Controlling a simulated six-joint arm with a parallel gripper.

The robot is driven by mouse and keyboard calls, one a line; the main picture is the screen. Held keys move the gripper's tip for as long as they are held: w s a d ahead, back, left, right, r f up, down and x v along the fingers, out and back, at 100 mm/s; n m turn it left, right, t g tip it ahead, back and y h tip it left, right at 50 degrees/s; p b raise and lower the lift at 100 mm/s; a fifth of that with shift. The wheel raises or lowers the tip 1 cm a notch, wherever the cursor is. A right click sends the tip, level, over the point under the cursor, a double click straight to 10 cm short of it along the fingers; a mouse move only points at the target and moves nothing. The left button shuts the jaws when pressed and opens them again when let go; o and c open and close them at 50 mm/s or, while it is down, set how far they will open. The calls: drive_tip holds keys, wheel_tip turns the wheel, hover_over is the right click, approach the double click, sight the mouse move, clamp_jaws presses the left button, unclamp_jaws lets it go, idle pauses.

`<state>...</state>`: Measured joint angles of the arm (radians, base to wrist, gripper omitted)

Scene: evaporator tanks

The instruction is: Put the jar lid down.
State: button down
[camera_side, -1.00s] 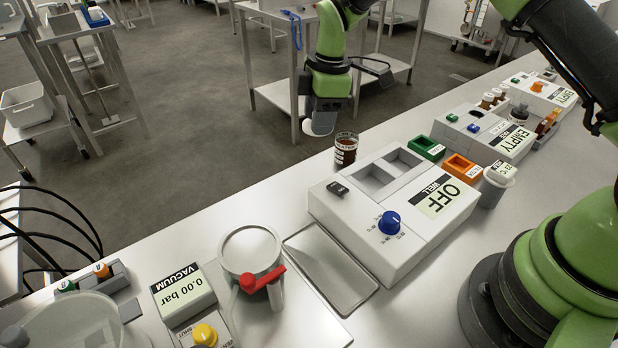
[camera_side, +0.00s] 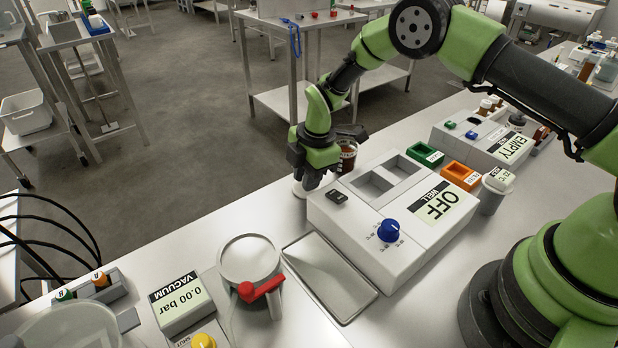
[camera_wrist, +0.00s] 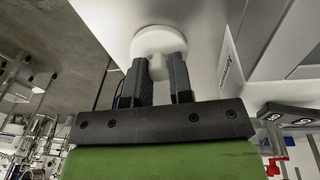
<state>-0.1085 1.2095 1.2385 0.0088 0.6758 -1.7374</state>
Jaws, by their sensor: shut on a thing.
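The white round jar lid (camera_wrist: 158,40) is held between the two dark fingers of my gripper (camera_wrist: 161,75) in the wrist view. In the side view the lid (camera_side: 299,190) shows as a pale edge under my gripper (camera_side: 305,178), low at the bench's far edge, left of the white well unit. It is at or just above the bench top; I cannot tell whether it touches. The brown jar (camera_side: 347,158) with a pale label stands behind and to the right of my gripper, partly hidden by it.
The white well unit (camera_side: 395,235), reading OFF, stands close right of my gripper. A shallow metal tray (camera_side: 345,308) and a round lidded vessel with a red handle (camera_side: 262,290) are nearer the camera. Bare bench (camera_side: 240,215) lies left of my gripper.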

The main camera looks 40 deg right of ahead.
drive_tip(key=shift+s+f, duration=0.4)
drive_tip(key=c, duration=0.6)
unclamp_jaws()
drive_tip(key=shift+w+r, duration=0.1)
drive_tip(key=shift+r, duration=0.15)
drive_tip(key=r, duration=0.4)
drive_tip(key=d+r, duration=0.1)
drive_tip(key=r, duration=0.3)
drive_tip(key=s+r, duration=0.1)
drive_tip(key=r, duration=0.3)
drive_tip(key=shift+d, duration=0.2)
